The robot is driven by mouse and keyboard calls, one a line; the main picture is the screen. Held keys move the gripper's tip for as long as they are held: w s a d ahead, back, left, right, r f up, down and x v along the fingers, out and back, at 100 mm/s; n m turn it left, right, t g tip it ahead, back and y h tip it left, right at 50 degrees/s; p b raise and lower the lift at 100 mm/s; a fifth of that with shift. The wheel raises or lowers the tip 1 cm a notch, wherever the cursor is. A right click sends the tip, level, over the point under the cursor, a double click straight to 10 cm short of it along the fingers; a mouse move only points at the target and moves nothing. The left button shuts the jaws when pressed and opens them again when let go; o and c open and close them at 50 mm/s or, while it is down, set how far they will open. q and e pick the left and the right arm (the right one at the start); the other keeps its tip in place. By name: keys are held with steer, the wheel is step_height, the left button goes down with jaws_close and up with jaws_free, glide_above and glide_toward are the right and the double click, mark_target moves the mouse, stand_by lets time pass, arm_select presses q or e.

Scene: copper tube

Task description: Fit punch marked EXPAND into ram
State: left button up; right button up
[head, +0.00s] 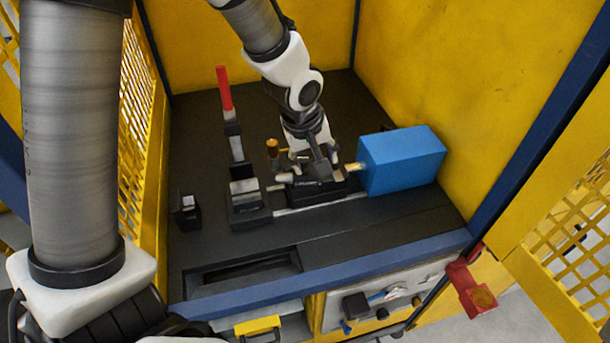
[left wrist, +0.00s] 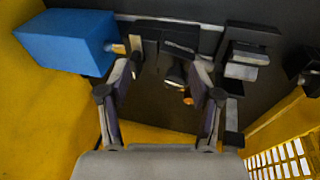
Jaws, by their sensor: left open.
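My left gripper (head: 313,158) points down over the black fixture in the machine, its fingers spread. In the left wrist view the fingers (left wrist: 162,100) are open with nothing clearly held between them. The blue ram housing (head: 402,160) is to its right, with a short brass-coloured ram end (head: 353,167) facing the fixture. The black block (head: 318,193) below the gripper bears pale lettering too small to read surely. A pale cylindrical piece (left wrist: 135,43) is by the ram end. An upright piece with an orange-brown top (head: 272,147) stands left of the gripper. I cannot tell which piece is the punch.
A grey clamp (head: 245,190) and a red-handled lever (head: 224,90) stand to the left. A small black block (head: 187,212) is further left. Yellow walls close in the bed. A slot (head: 245,270) opens at the front, and a red bracket (head: 472,285) is at the front right.

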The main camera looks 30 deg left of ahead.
mark_target(302, 159)
arm_select(q)
steer(key=a+m, duration=0.1)
steer(key=a+m+y+b, duration=0.1)
steer(key=a+m, duration=0.1)
steer(key=a+m+y, duration=0.1)
steer(key=shift+w+a+f+m+t+b, duration=0.25)
steer(key=shift+w+a+m+t+b, duration=0.05)
steer(key=shift+t+b, duration=0.1)
steer(key=x, duration=0.6)
steer(key=shift+w+d, duration=0.1)
steer(key=shift+w, duration=0.3)
steer(key=shift+s+r, duration=0.1)
jaws_close()
